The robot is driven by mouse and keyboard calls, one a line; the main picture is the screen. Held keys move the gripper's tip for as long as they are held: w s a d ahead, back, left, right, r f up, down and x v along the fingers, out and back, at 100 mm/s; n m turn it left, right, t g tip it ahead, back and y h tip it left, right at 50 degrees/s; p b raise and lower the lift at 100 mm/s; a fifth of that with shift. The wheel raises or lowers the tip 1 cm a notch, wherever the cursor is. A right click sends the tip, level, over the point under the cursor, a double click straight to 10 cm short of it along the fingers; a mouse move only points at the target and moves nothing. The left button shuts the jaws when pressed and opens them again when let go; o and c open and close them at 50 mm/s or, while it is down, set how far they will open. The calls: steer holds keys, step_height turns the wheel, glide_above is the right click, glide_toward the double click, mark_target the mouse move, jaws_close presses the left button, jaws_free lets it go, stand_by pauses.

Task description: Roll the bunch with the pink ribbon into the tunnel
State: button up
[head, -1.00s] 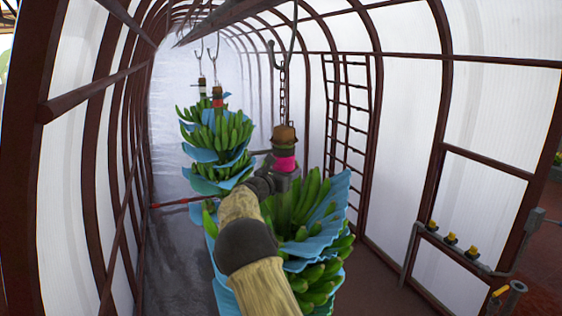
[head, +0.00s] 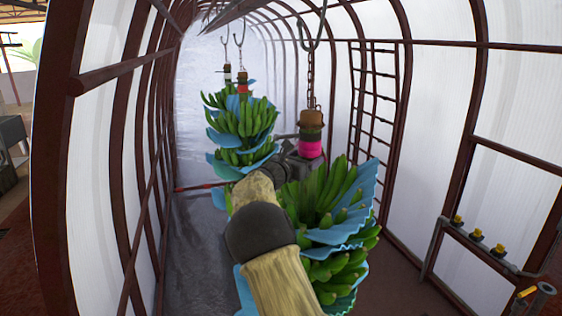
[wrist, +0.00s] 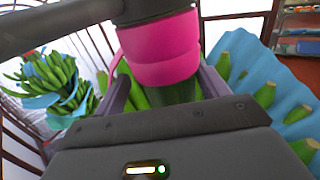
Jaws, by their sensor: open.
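The bunch with the pink ribbon (head: 310,149) hangs inside the tunnel (head: 200,75) from a chain and hook. It is a large bunch of green bananas (head: 335,262) with blue sheets between its hands. The pink ribbon (wrist: 163,55) fills the top middle of the wrist view, wrapped around the stem. My gripper (head: 296,152) is at the stem, just left of the ribbon in the head view. In the wrist view its two jaws (wrist: 165,85) stand apart on either side of the stem, below the ribbon. My arm hides part of the bunch's left side.
Other bunches (head: 241,120) hang farther in, one with a red band (head: 242,88) and one with a white band (head: 228,72). A red bar (head: 200,187) crosses low behind them. A ladder-like frame (head: 375,100) and yellow-topped valves (head: 477,234) are at right.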

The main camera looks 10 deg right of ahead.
steer(key=b+v, duration=0.5)
steer(key=v, duration=0.8)
steer(key=shift+w+f, duration=0.1)
steer(key=shift+f, duration=0.05)
steer(key=shift+s+a, duration=0.35)
steer(key=shift+s, duration=0.1)
steer(key=shift+r, duration=0.25)
